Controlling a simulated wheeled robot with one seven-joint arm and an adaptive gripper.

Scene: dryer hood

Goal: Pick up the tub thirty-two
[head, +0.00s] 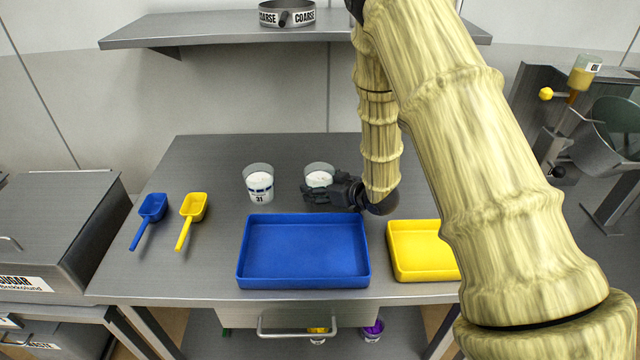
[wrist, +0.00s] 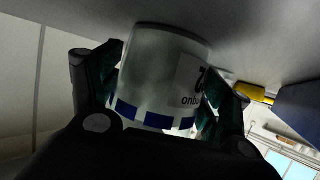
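The tub (head: 319,178) is a clear-walled cup with white contents, standing on the grey table behind the blue tray. My gripper (head: 332,190) is low over the table at the tub and hides its lower part. In the wrist view the tub (wrist: 160,75) sits between the two fingers of my gripper (wrist: 162,100), with a blue checked band and part of a printed label showing. Its full number cannot be read. The fingers are very close to both sides; whether both pads touch it is unclear. A similar tub marked 31 (head: 259,184) stands to the left.
A blue tray (head: 304,281) lies in front of my gripper, with a yellow tray (head: 423,274) to its right. Blue (head: 152,208) and yellow (head: 193,208) scoops lie at the left. A shelf (head: 220,28) holding a sieve (head: 287,14) hangs above the table's back.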

